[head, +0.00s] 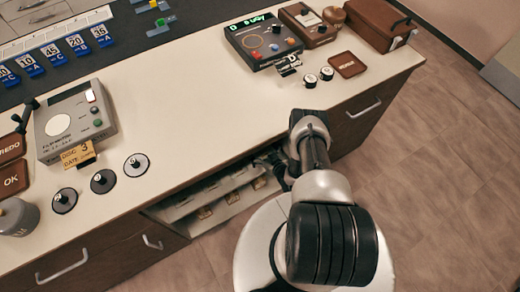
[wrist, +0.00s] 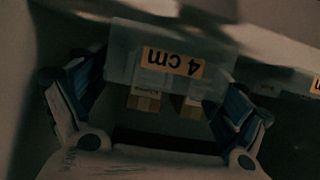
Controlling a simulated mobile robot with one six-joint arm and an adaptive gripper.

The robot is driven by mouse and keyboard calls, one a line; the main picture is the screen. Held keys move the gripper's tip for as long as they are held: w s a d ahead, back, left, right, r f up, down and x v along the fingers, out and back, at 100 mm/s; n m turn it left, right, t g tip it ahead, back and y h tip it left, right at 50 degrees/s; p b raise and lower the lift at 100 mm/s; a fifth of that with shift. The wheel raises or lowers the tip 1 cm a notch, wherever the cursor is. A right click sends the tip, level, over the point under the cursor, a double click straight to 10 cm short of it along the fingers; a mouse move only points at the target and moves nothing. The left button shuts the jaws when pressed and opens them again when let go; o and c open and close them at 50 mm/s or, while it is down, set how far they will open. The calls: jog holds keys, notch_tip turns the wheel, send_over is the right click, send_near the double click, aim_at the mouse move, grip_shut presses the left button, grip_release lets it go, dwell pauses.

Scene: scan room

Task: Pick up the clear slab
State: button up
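In the wrist view, a clear slab (wrist: 122,65) with an orange "4 cm" label, upside down in the picture, lies straight ahead of my gripper (wrist: 165,85). My gripper's blue-padded fingers are spread wide, one near each side edge of the slab. No firm contact shows, and the dim light hides whether the pads touch it. In the head view, my arm reaches down to the open compartment (head: 215,198) under the counter. My gripper (head: 270,160) is partly hidden there by the counter edge and my arm, and the slab cannot be made out.
Another orange label (wrist: 316,84) shows at the right edge of the wrist view. Small pale tags line the compartment shelf. The counter (head: 200,100) overhangs it and holds a grey device (head: 75,120), a dark control box (head: 263,40) and several discs. Floor at right is clear.

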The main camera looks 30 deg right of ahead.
jog(key=c, duration=1.3)
jog(key=shift+r, duration=0.1)
